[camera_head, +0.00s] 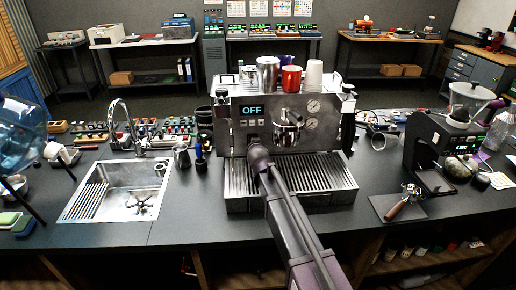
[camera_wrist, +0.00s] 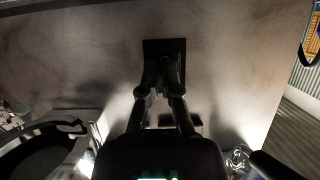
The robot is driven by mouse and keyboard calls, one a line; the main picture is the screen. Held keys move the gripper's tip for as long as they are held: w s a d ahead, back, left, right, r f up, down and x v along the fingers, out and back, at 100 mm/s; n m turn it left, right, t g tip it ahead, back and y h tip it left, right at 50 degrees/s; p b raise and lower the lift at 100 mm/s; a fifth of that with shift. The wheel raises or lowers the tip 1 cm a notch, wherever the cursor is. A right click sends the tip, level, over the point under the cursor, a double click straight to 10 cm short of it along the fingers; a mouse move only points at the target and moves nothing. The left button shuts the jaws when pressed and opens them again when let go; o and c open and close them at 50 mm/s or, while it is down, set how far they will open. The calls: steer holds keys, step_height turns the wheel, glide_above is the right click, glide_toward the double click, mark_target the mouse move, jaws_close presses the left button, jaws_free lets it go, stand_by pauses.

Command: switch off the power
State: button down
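The espresso machine (camera_head: 235,140) stands mid-counter in the head view, and its small display (camera_head: 251,110) reads OFF. My arm reaches up to its front, with my gripper (camera_head: 258,154) at the left part of the front, below the display. In the wrist view my gripper (camera_wrist: 162,72) has its fingertips drawn together with nothing visible between them. The tips lie over a dark rectangular plate (camera_wrist: 150,46) on a grey metal surface. This may be the power switch, but it is too dark to tell. Whether the tips touch it is unclear.
A sink with a tap (camera_head: 120,190) is on the left. A grinder (camera_head: 430,145) and a portafilter on a mat (camera_head: 400,204) are on the right. Cups (camera_head: 291,78) stand on the machine. A drip tray (camera_head: 330,175) lies below. Counter between sink and machine is partly clear.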

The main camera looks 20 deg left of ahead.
steer(key=shift+w+a, duration=0.1)
steer(key=shift+w, duration=0.15)
stand_by(0.4)
steer(key=shift+w+a+r+p, duration=0.15)
steer(key=shift+r+p, duration=0.1)
steer(key=shift+p, duration=0.15)
steer(key=shift+r+p, duration=0.4)
steer(key=p+v, duration=0.5)
steer(key=v, duration=0.9)
steer(key=shift+s+p, duration=0.25)
steer(key=shift+p, duration=0.05)
steer(key=shift+r, duration=0.15)
